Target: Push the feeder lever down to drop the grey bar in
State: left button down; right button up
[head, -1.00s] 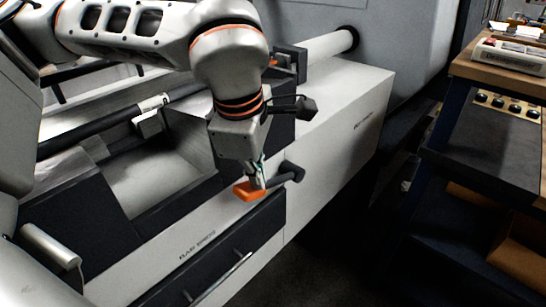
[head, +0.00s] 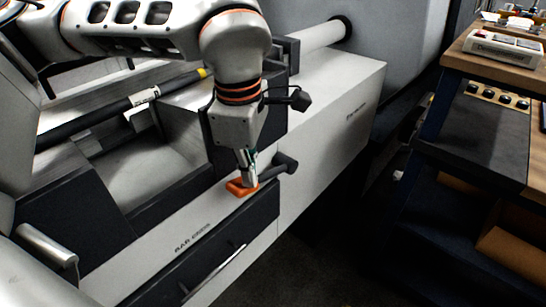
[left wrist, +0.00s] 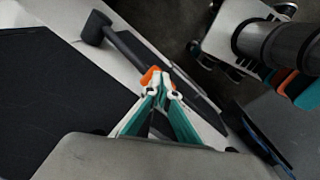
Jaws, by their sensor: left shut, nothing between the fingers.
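The feeder lever has a dark round hub (head: 285,163) on the front of the white machine and an orange grip (head: 238,189) at its left end. In the left wrist view the lever's dark arm (left wrist: 127,48) runs from the hub to the orange grip (left wrist: 149,75). My left gripper (head: 249,183) is shut and empty, pointing down with its tips at the orange grip, apparently touching it; the gripper also shows in the left wrist view (left wrist: 163,88). I cannot make out the grey bar with certainty. My right gripper is not in view.
A dark rod with a yellow band (head: 170,91) lies across the machine's open bay. A light tube (head: 318,43) enters the grey housing behind. A dark drawer with a metal handle (head: 222,267) is below the lever. A workbench (head: 505,60) stands at the right.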

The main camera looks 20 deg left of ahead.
pick_arm(q)
jog(key=shift+s+a+f+g+p, duration=0.15)
jog(key=shift+f+g+p, duration=0.25)
jog(key=shift+f+p, duration=0.55)
jog(key=shift+s+a+r+p, duration=0.1)
jog(key=shift+r+p, duration=0.35)
jog(key=shift+r, duration=0.15)
jog(key=shift+a+r+p, duration=0.3)
jog(key=shift+r, duration=0.05)
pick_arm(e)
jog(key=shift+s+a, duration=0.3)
pick_arm(q)
jog(key=shift+a+r, duration=0.1)
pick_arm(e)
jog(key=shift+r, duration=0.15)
